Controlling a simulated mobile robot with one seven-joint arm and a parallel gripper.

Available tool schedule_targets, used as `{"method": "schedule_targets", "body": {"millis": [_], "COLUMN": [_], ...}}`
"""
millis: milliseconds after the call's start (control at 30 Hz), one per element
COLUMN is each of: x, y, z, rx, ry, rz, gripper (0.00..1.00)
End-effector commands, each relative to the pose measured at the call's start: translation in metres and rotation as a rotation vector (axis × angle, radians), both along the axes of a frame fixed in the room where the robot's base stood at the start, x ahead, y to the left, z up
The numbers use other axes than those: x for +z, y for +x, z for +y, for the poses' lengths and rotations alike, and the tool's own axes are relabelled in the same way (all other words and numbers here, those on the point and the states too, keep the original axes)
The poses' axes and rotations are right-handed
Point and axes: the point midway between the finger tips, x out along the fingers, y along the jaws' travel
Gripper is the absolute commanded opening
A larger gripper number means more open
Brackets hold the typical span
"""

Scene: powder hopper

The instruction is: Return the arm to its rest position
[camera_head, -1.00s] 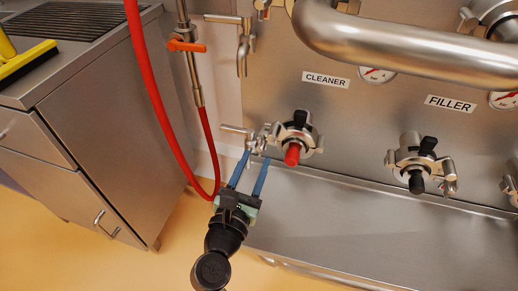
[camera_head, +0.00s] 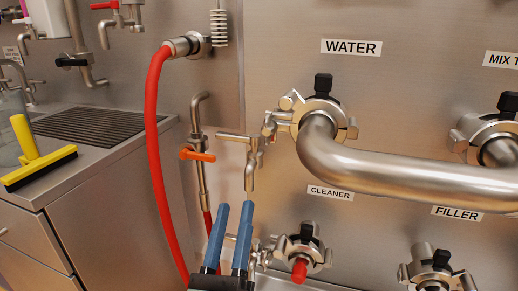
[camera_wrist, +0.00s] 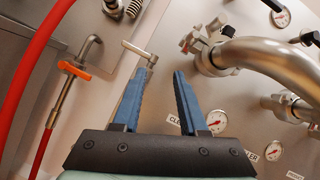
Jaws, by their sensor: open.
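My gripper (camera_head: 229,238) has two blue fingers, spread apart with nothing between them. In the head view it is at the bottom centre, in front of the steel panel, left of the CLEANER port (camera_head: 303,254) with its red tip. In the wrist view my gripper (camera_wrist: 158,95) is also open and empty, with the panel behind it. A small steel tap (camera_head: 252,160) shows just above the fingertips in the head view. In the wrist view the left finger overlaps part of a steel tap handle (camera_wrist: 140,52). Most of my arm is out of view.
A red hose (camera_head: 157,170) hangs left of my gripper. A thick bent steel pipe (camera_head: 400,172) leaves the WATER port on the right. A valve with an orange handle (camera_head: 197,155) is close by. A yellow squeegee (camera_head: 38,165) lies on the left counter.

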Motion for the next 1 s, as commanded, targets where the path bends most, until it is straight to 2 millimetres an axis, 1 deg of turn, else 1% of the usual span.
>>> {"method": "schedule_targets", "body": {"millis": [33, 67, 100, 167, 200, 267, 300, 367, 400, 467, 500, 567, 600, 667, 700, 733, 800, 867, 1000], "x": [0.043, 0.066, 0.096, 0.134, 0.157, 0.186, 0.203, 0.225, 0.238, 0.255, 0.266, 0.28, 0.288, 0.301, 0.308, 0.323, 0.344, 0.36, 0.4], "y": [-0.005, -0.01, -0.017, -0.029, -0.037, -0.048, -0.055, -0.065, -0.07, -0.078, -0.083, -0.092, -0.098, -0.109, -0.117, -0.114, -0.112, -0.111, -0.111], "z": [0.005, 0.009, 0.015, 0.024, 0.028, 0.033, 0.034, 0.033, 0.03, 0.022, 0.014, 0.001, -0.01, -0.029, -0.042, -0.041, -0.04, -0.039, -0.039], "rx": [-0.04, -0.073, -0.129, -0.235, -0.316, -0.454, -0.555, -0.718, -0.828, -0.991, -1.098, -1.25, -1.347, -1.485, -1.569, -1.563, -1.548, -1.547, -1.544], "ry": [-0.16, -0.268, -0.417, -0.641, -0.785, -0.998, -1.135, -1.329, -1.45, -1.615, -1.714, -1.848, -1.928, -2.035, -2.1, -2.109, -2.106, -2.105, -2.105], "rz": [-0.081, -0.125, -0.182, -0.254, -0.294, -0.338, -0.355, -0.36, -0.35, -0.312, -0.273, -0.197, -0.133, -0.016, 0.074, 0.077, 0.067, 0.065, 0.063], "gripper": [0.42, 0.42, 0.42, 0.42, 0.42, 0.42, 0.42, 0.42, 0.42, 0.42, 0.42, 0.42, 0.42, 0.42, 0.42, 0.42, 0.42, 0.42, 0.42]}}
